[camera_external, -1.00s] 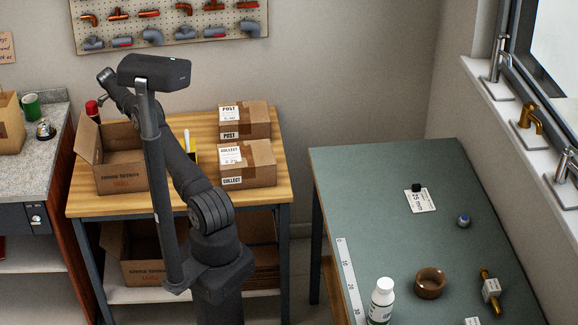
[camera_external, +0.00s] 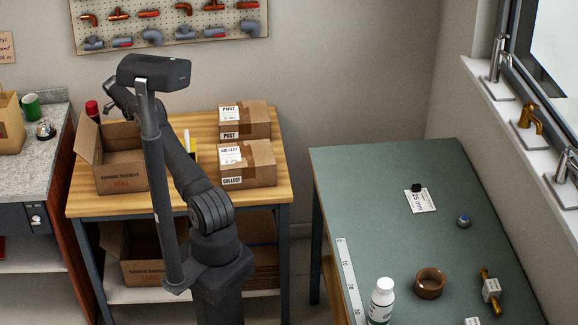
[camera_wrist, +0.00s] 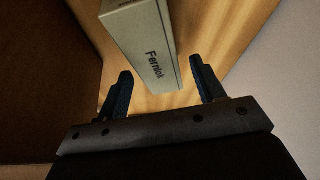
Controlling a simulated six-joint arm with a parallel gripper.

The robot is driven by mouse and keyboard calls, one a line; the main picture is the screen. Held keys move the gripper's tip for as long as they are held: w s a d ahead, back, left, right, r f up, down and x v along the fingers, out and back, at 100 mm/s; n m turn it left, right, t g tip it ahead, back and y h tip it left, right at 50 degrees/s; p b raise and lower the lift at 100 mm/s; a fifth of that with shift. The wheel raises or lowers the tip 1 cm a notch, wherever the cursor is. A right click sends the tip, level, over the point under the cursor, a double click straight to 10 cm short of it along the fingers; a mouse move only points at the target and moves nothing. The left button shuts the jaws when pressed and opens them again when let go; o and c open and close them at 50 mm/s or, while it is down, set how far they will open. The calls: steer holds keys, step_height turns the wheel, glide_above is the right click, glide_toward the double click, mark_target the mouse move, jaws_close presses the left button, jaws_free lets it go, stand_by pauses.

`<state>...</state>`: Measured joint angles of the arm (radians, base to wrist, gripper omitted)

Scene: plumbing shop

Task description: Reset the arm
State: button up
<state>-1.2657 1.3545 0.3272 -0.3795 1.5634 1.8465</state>
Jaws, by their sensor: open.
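My gripper (camera_wrist: 160,70) is open in the wrist view, its two dark fingers apart. A pale box with dark lettering (camera_wrist: 148,42) lies just beyond and between the fingertips; whether they touch it I cannot tell. My fingers are too small or hidden there to make out.
Two taped parcels, POST (camera_external: 255,118) and COLLECT (camera_external: 262,165), stand on the bench right of my arm. A red-capped item (camera_external: 92,108) stands behind the carton. The green table (camera_external: 370,180) at right holds a white bottle (camera_external: 381,300) and a brown ring (camera_external: 430,283).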

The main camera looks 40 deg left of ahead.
step_height(320, 180, up, 6)
steer(key=shift+f, duration=0.2)
steer(key=shift+w+d+r, duration=0.25)
steer(key=shift+w+d, duration=0.05)
steer(key=shift+w, duration=0.3)
steer(key=w+d+m, duration=0.1)
steer(key=w+d, duration=0.6)
steer(key=w, duration=0.2)
steer(key=w+d+r+m, duration=0.1)
steer(key=w+d, duration=0.6)
steer(key=w, duration=0.2)
steer(key=w+d+r+m+g+h, duration=0.1)
steer(key=w+d, duration=0.7)
steer(key=shift+w+m, duration=0.4)
steer(key=w+d+m, duration=0.1)
steer(key=w+d, duration=0.3)
steer(key=d, duration=0.7)
steer(key=w+d+r+m+g, duration=0.1)
steer(key=w+d, duration=0.4)
steer(key=d, duration=0.7)
steer(key=w+d+r+m, duration=0.1)
steer(key=w+d, duration=0.3)
steer(key=d, duration=0.8)
steer(key=shift+w+m+h, duration=0.35)
steer(key=shift+m+h, duration=0.05)
steer(key=shift+m, duration=0.1)
